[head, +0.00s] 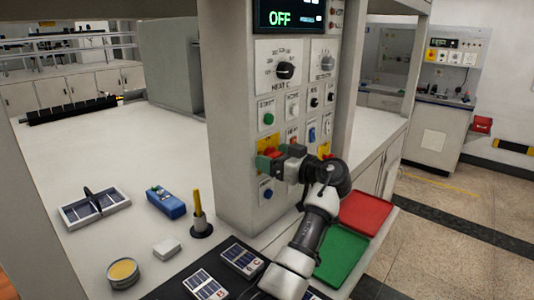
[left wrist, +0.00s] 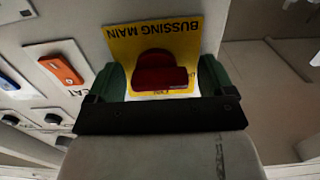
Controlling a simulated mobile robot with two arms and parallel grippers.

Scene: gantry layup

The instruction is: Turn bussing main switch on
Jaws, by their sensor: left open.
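The bussing main switch is a red rotary knob (left wrist: 160,72) on a yellow plate (left wrist: 185,40) lettered BUSSING MAIN, which appears upside down in the left wrist view. In the head view, the yellow plate (head: 268,141) is on the front of the grey control column, partly covered by my gripper. My left gripper (head: 268,160) is at the plate. In the left wrist view, its green fingers (left wrist: 162,80) are open on either side of the knob, with visible gaps. Contact cannot be told. My right gripper is not in view.
The column (head: 230,150) carries a display (head: 290,17) reading OFF, dials, a green button (head: 268,119) and an orange switch (left wrist: 62,70) near the plate. Red (head: 366,212) and green (head: 343,256) trays lie at right. A blue device (head: 166,202) and pen holder (head: 201,228) stand on the bench.

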